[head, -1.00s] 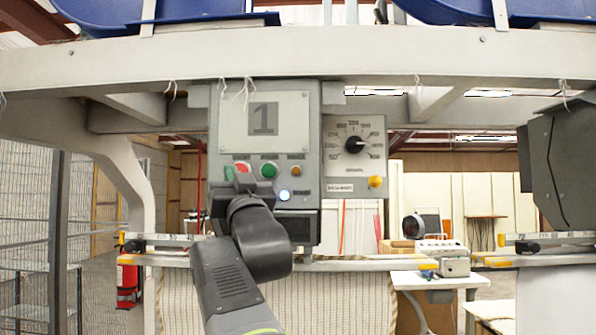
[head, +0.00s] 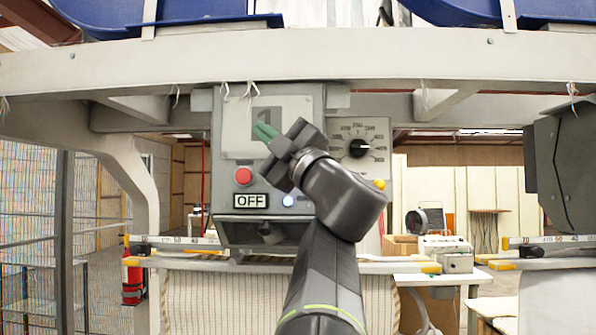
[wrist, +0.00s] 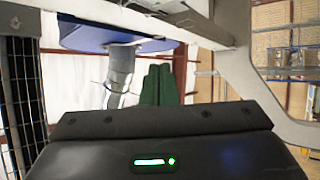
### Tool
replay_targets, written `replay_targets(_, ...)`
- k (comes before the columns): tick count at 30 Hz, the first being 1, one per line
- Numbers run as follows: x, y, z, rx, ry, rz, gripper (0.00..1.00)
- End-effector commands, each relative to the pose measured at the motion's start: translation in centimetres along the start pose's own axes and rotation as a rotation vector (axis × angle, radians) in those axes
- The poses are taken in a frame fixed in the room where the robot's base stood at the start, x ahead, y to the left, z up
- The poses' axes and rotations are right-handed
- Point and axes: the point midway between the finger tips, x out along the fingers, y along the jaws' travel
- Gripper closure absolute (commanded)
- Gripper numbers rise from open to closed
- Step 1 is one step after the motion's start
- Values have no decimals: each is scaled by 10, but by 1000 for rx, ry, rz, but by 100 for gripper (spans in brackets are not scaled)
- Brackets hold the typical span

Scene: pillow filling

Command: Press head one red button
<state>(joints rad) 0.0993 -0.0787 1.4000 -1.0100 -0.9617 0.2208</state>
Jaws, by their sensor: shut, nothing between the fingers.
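The panel of head one (head: 228,128) is a grey box with a "1" plate, partly behind my gripper. Its red button (head: 243,176) is in plain view at the lower left of the panel, above a white OFF sign (head: 251,201). My gripper (head: 265,132) is in front of the "1" plate, above and right of the red button and apart from it in the picture. Its green fingers are together and empty, pointing up and left. They also show shut in the wrist view (wrist: 157,85), where no button is visible. My gripper hides the panel's other upper buttons.
A lit white-blue lamp (head: 288,200) is right of the OFF sign. A beam (head: 420,60) crosses above, and a measuring rail (head: 180,240) runs below.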

Motion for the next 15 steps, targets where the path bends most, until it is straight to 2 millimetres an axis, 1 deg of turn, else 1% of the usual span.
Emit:
replay_targets(1, -3, 3, 1, -56, -9, -45, 100)
replay_targets(6, -18, -9, 8, -214, -37, -239, 100)
replay_targets(12, -42, -26, 24, -312, -88, -448, 100)
replay_targets(15, -52, -31, 31, -333, -110, -517, 100)
